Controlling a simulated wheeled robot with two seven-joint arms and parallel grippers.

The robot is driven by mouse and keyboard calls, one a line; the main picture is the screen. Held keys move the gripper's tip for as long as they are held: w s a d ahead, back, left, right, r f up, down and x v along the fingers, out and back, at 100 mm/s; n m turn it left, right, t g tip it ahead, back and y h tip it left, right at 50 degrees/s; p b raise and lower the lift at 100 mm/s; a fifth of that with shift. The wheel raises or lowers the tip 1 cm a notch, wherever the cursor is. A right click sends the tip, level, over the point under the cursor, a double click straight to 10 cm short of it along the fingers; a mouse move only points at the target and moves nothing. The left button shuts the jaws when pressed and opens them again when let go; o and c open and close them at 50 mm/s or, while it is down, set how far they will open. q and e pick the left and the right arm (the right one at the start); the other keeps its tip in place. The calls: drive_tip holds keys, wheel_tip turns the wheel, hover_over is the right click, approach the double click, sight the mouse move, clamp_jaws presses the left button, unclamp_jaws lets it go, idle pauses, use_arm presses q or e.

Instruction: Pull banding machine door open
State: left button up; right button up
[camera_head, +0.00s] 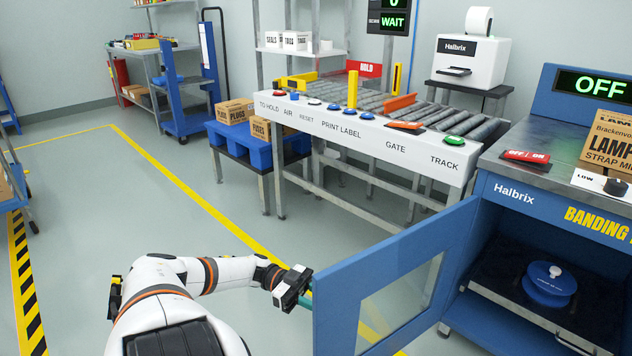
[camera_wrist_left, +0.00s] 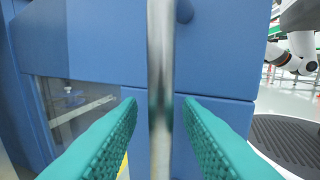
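The blue banding machine door (camera_head: 335,291), with a clear window, stands swung wide open to the left of the machine (camera_head: 480,216). My left gripper (camera_head: 306,287) is at the door's outer edge in the head view. In the left wrist view a vertical metal bar handle (camera_wrist_left: 160,90) runs between my teal left fingers (camera_wrist_left: 161,105). A gap shows on each side of the bar, so the fingers are open around it and seem not to touch it. The door (camera_wrist_left: 105,45) fills the view behind. My right gripper is not in view.
Inside the machine sits a blue round lidded item (camera_head: 549,286) on a dark tray. The roller conveyor (camera_head: 365,135) with its button panel stands behind the door. Open floor (camera_head: 210,220) with a yellow line lies to the left.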

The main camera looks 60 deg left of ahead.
use_arm(q)
drive_tip(key=b+v, duration=0.3)
drive_tip(key=v, duration=0.9)
idle(0.3)
